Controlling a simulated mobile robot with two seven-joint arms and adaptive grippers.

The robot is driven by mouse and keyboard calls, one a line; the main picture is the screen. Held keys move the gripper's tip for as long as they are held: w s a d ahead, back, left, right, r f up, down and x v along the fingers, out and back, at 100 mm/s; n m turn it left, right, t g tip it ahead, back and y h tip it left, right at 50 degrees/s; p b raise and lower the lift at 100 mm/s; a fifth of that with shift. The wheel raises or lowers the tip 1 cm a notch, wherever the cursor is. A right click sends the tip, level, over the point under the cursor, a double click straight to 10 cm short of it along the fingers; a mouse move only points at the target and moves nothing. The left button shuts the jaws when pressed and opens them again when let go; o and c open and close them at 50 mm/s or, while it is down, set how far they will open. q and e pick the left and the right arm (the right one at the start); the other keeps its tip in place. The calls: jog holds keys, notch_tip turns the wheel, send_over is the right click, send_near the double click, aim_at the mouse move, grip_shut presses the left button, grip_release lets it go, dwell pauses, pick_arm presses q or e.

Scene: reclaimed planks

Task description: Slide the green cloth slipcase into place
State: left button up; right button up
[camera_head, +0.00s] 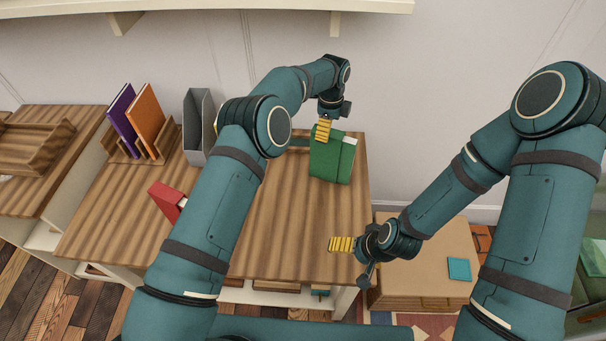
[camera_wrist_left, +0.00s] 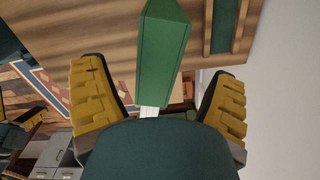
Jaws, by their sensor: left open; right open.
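The green cloth slipcase (camera_head: 328,160) stands upright near the back right of the wooden tabletop, a pale strip showing at its upper right. My left gripper (camera_head: 322,130) is at its upper left edge in the head view. In the left wrist view the slipcase (camera_wrist_left: 163,50) lies between and beyond the spread yellow fingers of my left gripper (camera_wrist_left: 160,95), with visible gaps on both sides. A flat dark green patch in a wooden frame (camera_wrist_left: 225,28) lies beside it, mostly hidden in the head view. My right gripper (camera_head: 341,244) is open and empty near the table's front right.
A wooden rack (camera_head: 160,153) holds a purple book (camera_head: 119,108) and an orange book (camera_head: 147,112). A grey file holder (camera_head: 196,125) and a red book (camera_head: 165,198) stand left of my left arm. A cardboard box (camera_head: 425,255) is lower right. The table's middle is clear.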

pick_arm(q)
notch_tip(320, 180, up, 4)
jog(key=shift+f+p, duration=0.25)
jog(key=shift+p, duration=0.35)
jog(key=shift+o, duration=1.2)
jog(key=shift+f, duration=0.15)
